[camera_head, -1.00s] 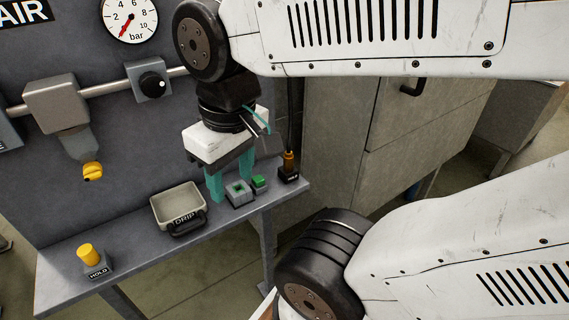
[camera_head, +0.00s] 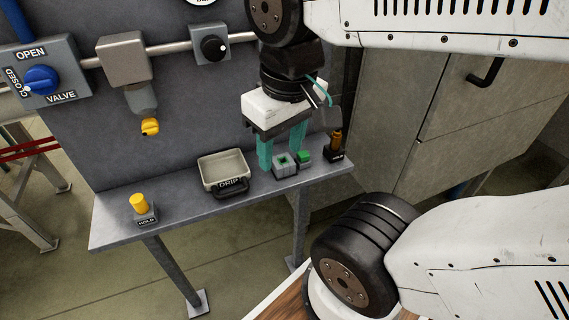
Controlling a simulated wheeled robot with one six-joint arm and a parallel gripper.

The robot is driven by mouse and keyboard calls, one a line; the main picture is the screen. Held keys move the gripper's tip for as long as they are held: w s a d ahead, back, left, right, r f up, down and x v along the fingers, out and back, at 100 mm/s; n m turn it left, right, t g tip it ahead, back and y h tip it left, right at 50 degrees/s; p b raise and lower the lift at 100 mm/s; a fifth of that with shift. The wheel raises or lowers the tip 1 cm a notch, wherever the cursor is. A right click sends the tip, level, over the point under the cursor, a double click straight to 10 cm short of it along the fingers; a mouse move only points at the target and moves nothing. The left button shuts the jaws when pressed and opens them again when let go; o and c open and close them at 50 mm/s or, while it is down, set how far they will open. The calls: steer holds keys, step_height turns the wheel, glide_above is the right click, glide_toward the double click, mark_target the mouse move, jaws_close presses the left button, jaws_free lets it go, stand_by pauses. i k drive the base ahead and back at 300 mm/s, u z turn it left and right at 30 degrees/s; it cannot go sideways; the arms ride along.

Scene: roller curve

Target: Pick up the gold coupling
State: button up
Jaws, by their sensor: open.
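The label on this holder is too small to read surely. My gripper (camera_head: 281,157) points down over the shelf, left of this coupling and apart from it. Its two teal fingers are spread, with nothing seen between them but the small blocks beyond. A yellow cap-like piece (camera_head: 138,203) sits on a grey HOLD block (camera_head: 147,219) at the shelf's left end. Another yellow piece (camera_head: 150,127) is on the end of the grey pipe outlet.
A grey DRIP tray (camera_head: 207,172) stands on the shelf (camera_head: 186,202), left of my gripper. A grey block with a green top (camera_head: 284,166) and a green block (camera_head: 304,156) sit by the fingers. A blue valve knob (camera_head: 40,80) and a black knob (camera_head: 213,45) are above.

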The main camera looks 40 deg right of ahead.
mark_target(336, 138)
steer(key=u, duration=0.4)
steer(key=k, duration=1)
steer(key=z, duration=0.15)
steer(key=i, duration=0.55)
steer(key=u, duration=0.1)
